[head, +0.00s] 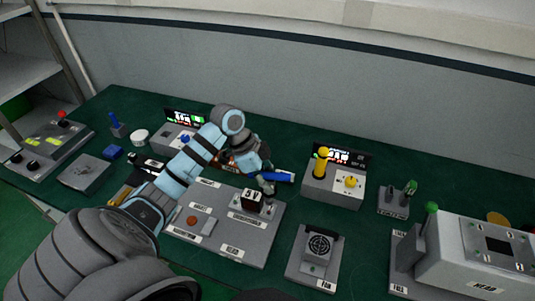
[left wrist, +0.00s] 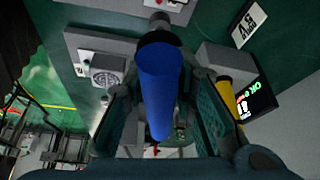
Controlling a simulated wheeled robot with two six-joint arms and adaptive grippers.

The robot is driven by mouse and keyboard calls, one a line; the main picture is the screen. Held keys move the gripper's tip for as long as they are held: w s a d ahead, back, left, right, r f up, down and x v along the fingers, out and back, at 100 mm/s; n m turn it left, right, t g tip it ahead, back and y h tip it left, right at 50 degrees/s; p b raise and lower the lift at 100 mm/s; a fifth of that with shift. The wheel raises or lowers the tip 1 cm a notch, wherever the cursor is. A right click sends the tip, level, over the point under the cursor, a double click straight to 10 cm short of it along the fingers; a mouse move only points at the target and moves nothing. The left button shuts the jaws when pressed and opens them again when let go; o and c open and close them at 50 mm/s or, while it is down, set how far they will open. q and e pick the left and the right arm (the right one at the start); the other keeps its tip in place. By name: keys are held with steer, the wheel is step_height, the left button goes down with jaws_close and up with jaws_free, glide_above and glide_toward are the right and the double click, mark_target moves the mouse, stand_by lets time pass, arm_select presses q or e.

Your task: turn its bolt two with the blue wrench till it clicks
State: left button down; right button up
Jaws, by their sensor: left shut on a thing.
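My left gripper (head: 264,182) is over the back right part of a grey labelled panel (head: 262,243). It is shut on the blue wrench (head: 280,177), whose blue handle sticks out to the right. In the left wrist view the blue handle (left wrist: 160,90) lies between my two finger pads (left wrist: 163,125), with a dark collar at its far end. A black block with a white number label (head: 253,199) is just below the gripper on the panel. A round copper-coloured piece (head: 192,220) shows at the panel's left. I cannot tell which part is bolt two, or whether the wrench touches it.
A grey box with yellow knobs (head: 333,185) and a lit screen behind it stands to the right. A fan unit (head: 316,251) is at the front right, with a large grey machine (head: 478,254) beyond it. Green table (head: 290,208) shows between the units.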

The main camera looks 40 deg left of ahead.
arm_select(q)
steer(key=shift+f+b, duration=1.2)
steer(key=shift+f, duration=1.1)
steer(key=shift+p, duration=0.45)
steer(key=shift+f, duration=0.55)
steer(key=shift+b, duration=0.3)
